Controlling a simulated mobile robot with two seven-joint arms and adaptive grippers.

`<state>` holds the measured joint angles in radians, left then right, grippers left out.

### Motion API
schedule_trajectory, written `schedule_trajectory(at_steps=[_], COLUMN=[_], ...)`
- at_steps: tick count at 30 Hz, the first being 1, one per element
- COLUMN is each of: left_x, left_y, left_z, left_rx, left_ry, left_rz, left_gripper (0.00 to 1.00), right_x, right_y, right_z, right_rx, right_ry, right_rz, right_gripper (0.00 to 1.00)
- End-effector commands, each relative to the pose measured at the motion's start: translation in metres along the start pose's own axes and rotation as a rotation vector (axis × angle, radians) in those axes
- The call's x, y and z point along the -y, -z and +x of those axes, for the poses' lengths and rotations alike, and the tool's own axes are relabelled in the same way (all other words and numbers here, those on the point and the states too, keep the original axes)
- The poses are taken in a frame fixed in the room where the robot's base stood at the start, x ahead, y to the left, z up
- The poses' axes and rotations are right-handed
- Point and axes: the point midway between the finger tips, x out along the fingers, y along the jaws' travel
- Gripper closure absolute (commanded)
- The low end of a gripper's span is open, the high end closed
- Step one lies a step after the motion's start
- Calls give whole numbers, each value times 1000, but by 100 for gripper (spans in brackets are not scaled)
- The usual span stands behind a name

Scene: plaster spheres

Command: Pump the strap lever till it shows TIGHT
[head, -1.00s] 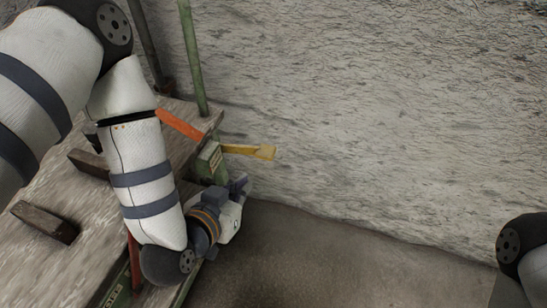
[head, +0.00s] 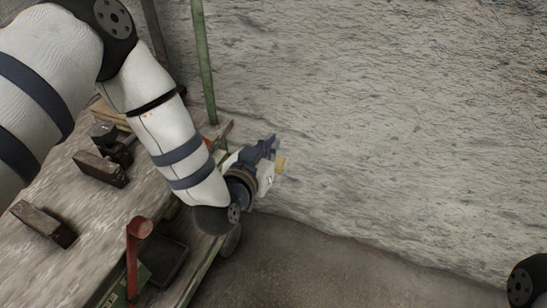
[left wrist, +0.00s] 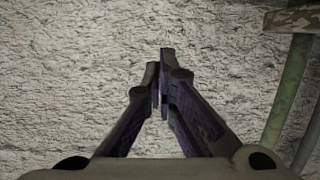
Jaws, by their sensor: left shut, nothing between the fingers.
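My right gripper is out of view.
The wooden bench (head: 95,215) holds dark blocks (head: 44,222) and a red-handled device (head: 138,230) at its front edge. A green post (head: 203,60) rises at the far corner. The rough wall (head: 400,110) lies close behind; the floor (head: 310,265) to the right is clear.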

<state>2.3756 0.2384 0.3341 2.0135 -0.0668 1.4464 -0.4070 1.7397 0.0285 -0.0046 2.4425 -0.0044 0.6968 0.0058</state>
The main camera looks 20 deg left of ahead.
Motion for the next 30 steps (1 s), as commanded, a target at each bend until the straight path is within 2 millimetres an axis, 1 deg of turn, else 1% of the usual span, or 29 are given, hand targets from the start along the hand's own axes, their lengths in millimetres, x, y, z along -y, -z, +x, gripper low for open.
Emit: schedule_trajectory(at_steps=[1,2,3,6,10,23,30], left_x=[0,0,0,0,0,0,-4], left_y=[-2,-2,-12,-27,-37,-40,-47], left_z=[11,17,18,21,24,24,26], left_rx=[-1,-1,6,6,4,2,1], left_ry=[1,1,0,0,-1,0,11], left_rz=[0,0,0,0,0,2,49], left_gripper=[100,100,100,100,100,100,100], right_x=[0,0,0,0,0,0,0], right_y=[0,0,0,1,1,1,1], right_z=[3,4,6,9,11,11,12], right_rx=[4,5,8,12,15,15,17], right_ry=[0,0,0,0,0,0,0], right_rz=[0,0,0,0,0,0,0], right_gripper=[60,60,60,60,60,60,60])
